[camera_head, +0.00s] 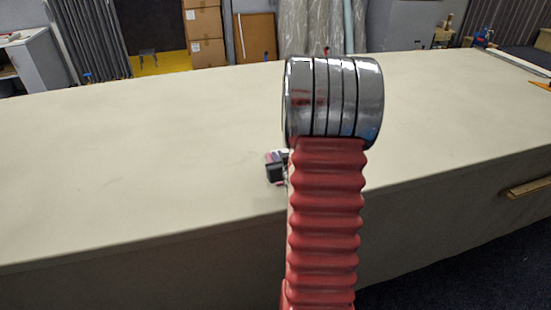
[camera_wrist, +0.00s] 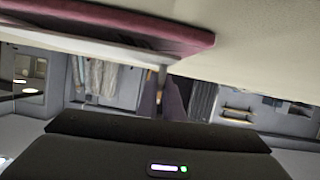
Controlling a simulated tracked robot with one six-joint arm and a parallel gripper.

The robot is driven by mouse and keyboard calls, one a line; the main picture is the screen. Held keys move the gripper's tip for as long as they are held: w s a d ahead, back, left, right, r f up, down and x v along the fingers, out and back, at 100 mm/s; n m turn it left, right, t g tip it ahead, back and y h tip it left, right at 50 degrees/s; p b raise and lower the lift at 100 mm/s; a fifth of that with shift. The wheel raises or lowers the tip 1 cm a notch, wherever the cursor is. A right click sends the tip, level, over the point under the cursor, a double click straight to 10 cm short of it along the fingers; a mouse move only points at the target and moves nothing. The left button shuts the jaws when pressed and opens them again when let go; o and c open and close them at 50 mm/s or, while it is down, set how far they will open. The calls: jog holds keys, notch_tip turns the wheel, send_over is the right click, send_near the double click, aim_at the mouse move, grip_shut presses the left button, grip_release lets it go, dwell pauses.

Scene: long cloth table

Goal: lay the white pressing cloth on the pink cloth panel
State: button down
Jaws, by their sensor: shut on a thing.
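In the wrist view, a dark pink cloth panel (camera_wrist: 130,20) crosses the upper left. A pale white band (camera_wrist: 70,45), which looks like the white pressing cloth, runs along the panel's lower edge in the picture. I cannot tell whether the two touch.

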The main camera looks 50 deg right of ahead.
jog(key=shift+f, duration=0.45)
jog(key=c, duration=1.8)
grip_release()
